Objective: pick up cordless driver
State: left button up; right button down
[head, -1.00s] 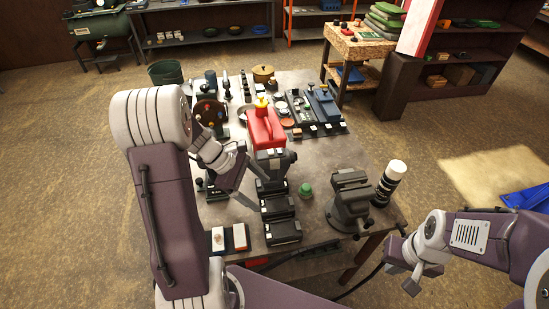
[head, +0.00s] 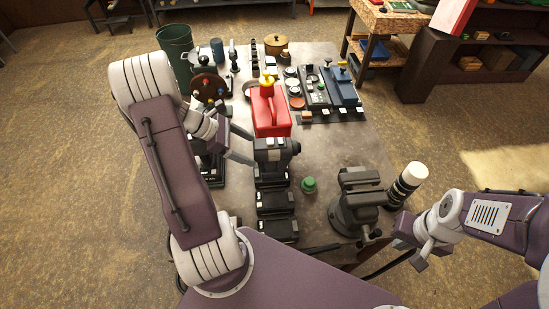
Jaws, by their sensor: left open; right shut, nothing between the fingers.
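A dark tool shaped like a cordless driver (head: 275,152) stands upright near the middle of the workbench, its blocky head on top and a black base below. My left gripper (head: 247,146) is open just left of this tool's head, with its fingers pointing toward it. I cannot tell whether they touch it. Another dark object (head: 212,172) on a black base is partly hidden under my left wrist. My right gripper (head: 419,261) is shut and empty, beyond the bench's right edge and close to the vise.
A red can (head: 270,112) stands just behind the driver. Black battery-like blocks (head: 277,229) sit in front of it. A green knob-like item (head: 309,185), a grey vise (head: 356,205) and a white-capped black bottle (head: 408,184) are to the right. Bare bench (head: 318,160) lies between.

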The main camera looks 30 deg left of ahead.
aim_at(265, 157)
pick_arm(q)
jog(key=p+x, duration=0.1)
jog(key=x, duration=0.2)
jog(key=shift+d+r, duration=0.1)
jog(key=shift+d, duration=0.1)
jog(key=x, duration=0.2)
jog(key=p+x, duration=0.1)
jog(key=x, duration=0.1)
jog(key=shift+s+d, duration=0.1)
jog(key=shift+s, duration=0.25)
jog(key=shift+w+d+f, duration=0.1)
jog(key=shift+w+f, duration=0.2)
jog(key=shift+s+r, duration=0.1)
jog(key=shift+s, duration=0.05)
jog(key=c, duration=1)
grip_shut()
pick_arm(e)
notch_tip(265, 157, up, 2)
jog(key=shift+w, duration=0.15)
